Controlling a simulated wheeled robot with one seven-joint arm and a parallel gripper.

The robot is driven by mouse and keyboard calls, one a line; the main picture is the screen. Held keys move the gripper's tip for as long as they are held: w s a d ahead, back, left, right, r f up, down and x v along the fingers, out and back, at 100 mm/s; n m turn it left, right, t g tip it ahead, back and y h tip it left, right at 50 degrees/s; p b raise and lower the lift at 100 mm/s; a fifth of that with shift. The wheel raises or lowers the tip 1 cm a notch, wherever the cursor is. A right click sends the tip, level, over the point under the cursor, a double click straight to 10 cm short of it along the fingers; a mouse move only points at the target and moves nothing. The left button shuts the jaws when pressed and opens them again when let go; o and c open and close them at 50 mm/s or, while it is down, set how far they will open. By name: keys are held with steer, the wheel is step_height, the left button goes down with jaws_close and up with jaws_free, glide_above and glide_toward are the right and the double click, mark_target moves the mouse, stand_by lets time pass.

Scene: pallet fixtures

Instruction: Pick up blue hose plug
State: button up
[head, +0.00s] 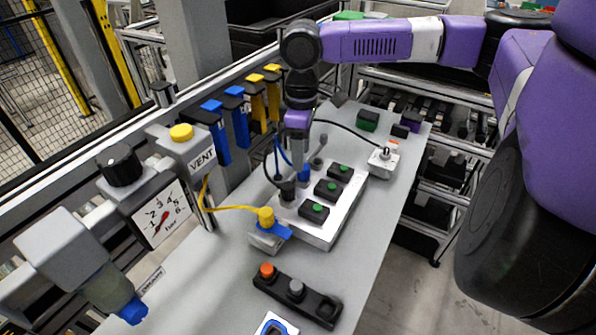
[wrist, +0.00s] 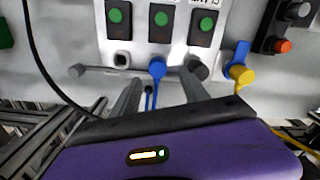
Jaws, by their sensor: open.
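The blue hose plug (wrist: 157,67) is in the wrist view, with a blue hose running down from it toward my gripper. It stands at the edge of the white panel block (head: 322,236). My gripper (wrist: 160,80) is open, with one finger on each side of the plug's line. Whether the fingertips touch the plug cannot be told. In the head view my gripper (head: 299,160) points down over the panel's back edge, and a bit of the blue plug (head: 305,174) shows beside it, mostly hidden.
A black plug (wrist: 198,70) stands close right of the right finger; a grey plug (wrist: 77,70) is farther left. A yellow plug (head: 266,216) with a blue lever is at the panel's near end. Black blocks with green buttons (head: 328,188) line the panel. A button box (head: 297,293) lies nearer.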

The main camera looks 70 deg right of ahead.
mark_target(301, 174)
step_height(301, 174, down, 6)
steer(key=shift+s+d+r+p, duration=0.1)
steer(key=shift+d+r+p, duration=0.05)
steer(key=shift+p, duration=0.35)
jaws_close()
